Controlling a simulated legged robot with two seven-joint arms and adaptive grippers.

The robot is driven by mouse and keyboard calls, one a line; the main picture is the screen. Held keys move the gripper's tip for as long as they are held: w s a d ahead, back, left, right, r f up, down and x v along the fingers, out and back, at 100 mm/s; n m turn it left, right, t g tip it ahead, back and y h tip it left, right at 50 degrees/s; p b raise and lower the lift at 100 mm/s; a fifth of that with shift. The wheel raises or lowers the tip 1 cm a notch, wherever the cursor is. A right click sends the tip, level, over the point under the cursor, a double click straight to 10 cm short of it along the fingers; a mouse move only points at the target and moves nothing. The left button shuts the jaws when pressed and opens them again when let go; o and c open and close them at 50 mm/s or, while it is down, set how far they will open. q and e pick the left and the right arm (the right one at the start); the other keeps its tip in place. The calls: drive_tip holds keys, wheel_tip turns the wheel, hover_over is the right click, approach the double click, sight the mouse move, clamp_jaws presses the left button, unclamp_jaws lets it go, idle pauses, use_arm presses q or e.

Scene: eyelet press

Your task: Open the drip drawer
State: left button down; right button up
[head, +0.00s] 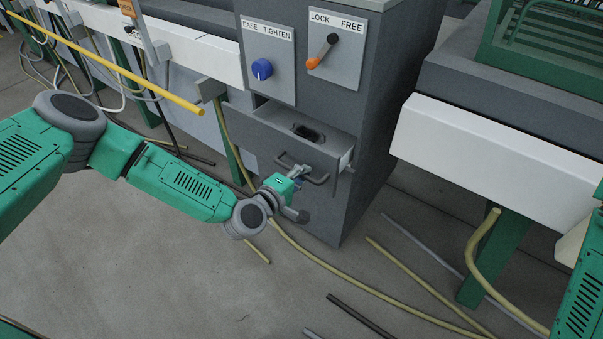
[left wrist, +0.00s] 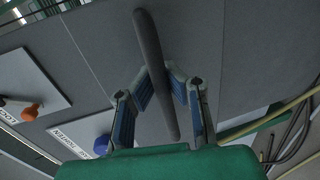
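The drip drawer (head: 283,137) is a grey drawer low in the front of the grey machine cabinet. It stands partly out, with its top and a dark oval opening showing. Its bar handle (head: 317,180) is on the front face; in the left wrist view the dark handle bar (left wrist: 152,50) runs between the two fingers. My left gripper (head: 296,174) is at the handle. In the left wrist view its fingers (left wrist: 161,88) close in on both sides of the bar, their tips against or very near it. My right gripper is out of view.
Above the drawer are a blue knob (head: 261,69) and an orange-tipped lever (head: 322,52). A yellow rail (head: 110,68) crosses at upper left. A white-fronted bench (head: 490,150) stands at right. Hoses and rods (head: 420,275) lie on the floor.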

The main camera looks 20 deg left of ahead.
use_arm(q)
drive_tip(key=shift+d, duration=0.15)
drive_tip(key=shift+s+a, duration=0.15)
drive_tip(key=shift+a, duration=0.2)
drive_tip(key=shift+s+a, duration=0.5)
drive_tip(key=c, duration=1.6)
unclamp_jaws()
drive_tip(key=shift+w+a+f, duration=0.1)
drive_tip(key=shift+a, duration=0.2)
drive_tip(key=shift+o, duration=0.2)
drive_tip(key=v, duration=1.1)
drive_tip(key=shift+s+d, duration=0.25)
drive_tip(key=shift+s, duration=0.2)
drive_tip(key=shift+a, duration=0.15)
